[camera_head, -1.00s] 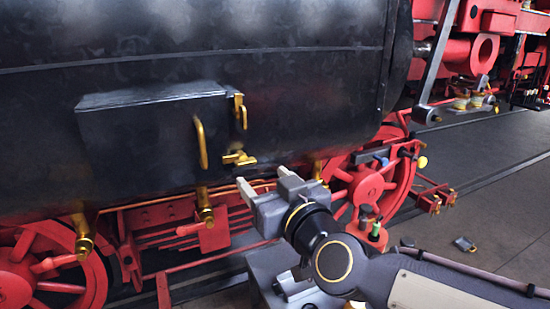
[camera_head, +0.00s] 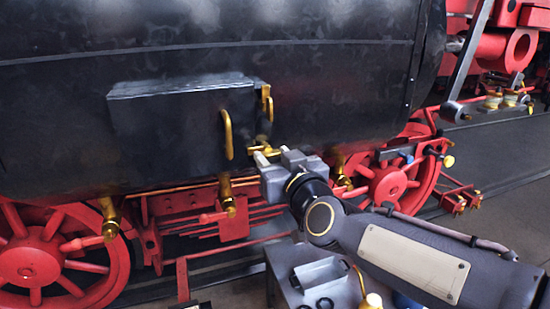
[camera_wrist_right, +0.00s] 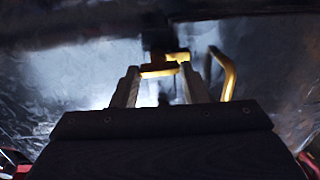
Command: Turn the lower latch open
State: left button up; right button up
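The lower latch (camera_head: 262,149) is a small brass piece at the lower right corner of a dark box-shaped hatch (camera_head: 165,125) on the black boiler side. My right gripper (camera_head: 264,161) is at this latch, its fingers apart. In the right wrist view, the latch (camera_wrist_right: 163,70) shows at the tips of the open fingers (camera_wrist_right: 160,84); whether they touch it I cannot tell. The upper latch (camera_head: 266,101) stands upright above it. A curved brass handle (camera_head: 227,136) is on the hatch, left of the latches. The hatch looks closed. My left gripper is not in view.
Brass fittings (camera_head: 227,196) hang below the boiler. Red spoked wheels (camera_head: 389,184) are at both sides underneath.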

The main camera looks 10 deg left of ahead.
jog(key=c, duration=0.4)
jog(key=shift+m, duration=0.3)
jog(key=m+b, duration=0.1)
jog(key=m, duration=0.1)
jog(key=shift+f+m+b, duration=0.15)
jog(key=shift+m+b, duration=0.25)
jog(key=m+b, duration=0.1)
jog(key=m, duration=0.3)
jog(key=shift+m+b, duration=0.3)
jog(key=shift+b, duration=0.1)
jog(key=m+b, duration=0.2)
jog(key=m, duration=0.3)
jog(key=shift+f+m+t, duration=0.1)
jog(key=shift+m+t, duration=0.3)
jog(key=shift+m+t+b, duration=0.3)
jog(key=shift+m+b, duration=0.35)
jog(key=shift+m, duration=1.75)
